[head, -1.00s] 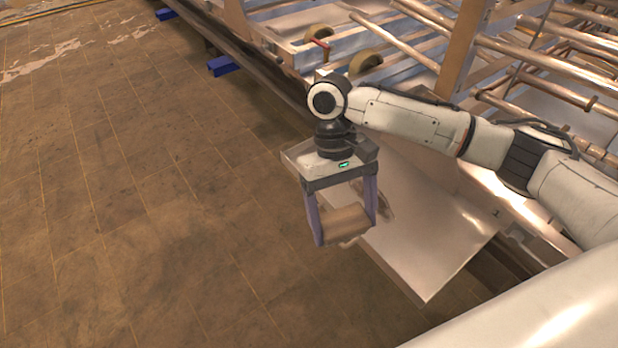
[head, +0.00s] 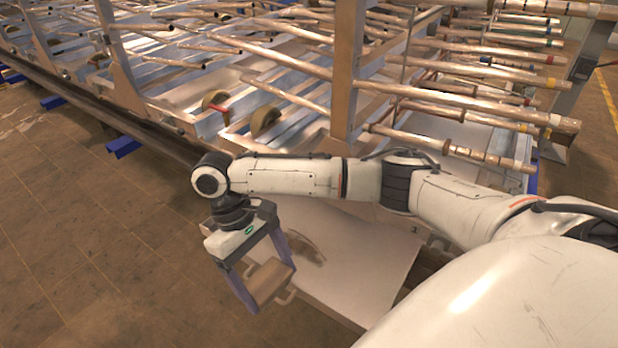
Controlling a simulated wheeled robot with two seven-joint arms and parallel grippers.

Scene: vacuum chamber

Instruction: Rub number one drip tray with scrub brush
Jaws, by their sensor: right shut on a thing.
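The drip tray (head: 372,268) is a flat, pale metal tray with a low rim. It sits below my right forearm, and a small mark that looks like a 1 shows near its right end. A brownish smudge (head: 308,250) shows on its surface, just right of my gripper. My right gripper (head: 271,284) points down over the tray's left, near part and is shut on the scrub brush (head: 268,279), a tan block between its two purple-grey fingers. I cannot tell whether the brush touches the tray. My left gripper is not in view.
A large metal frame with upright posts (head: 345,75) and many copper-coloured pipes (head: 480,90) stands behind the tray. Brown wheels (head: 265,120) and blue blocks (head: 124,146) show along its near side. The brown tiled floor (head: 100,250) at left is clear.

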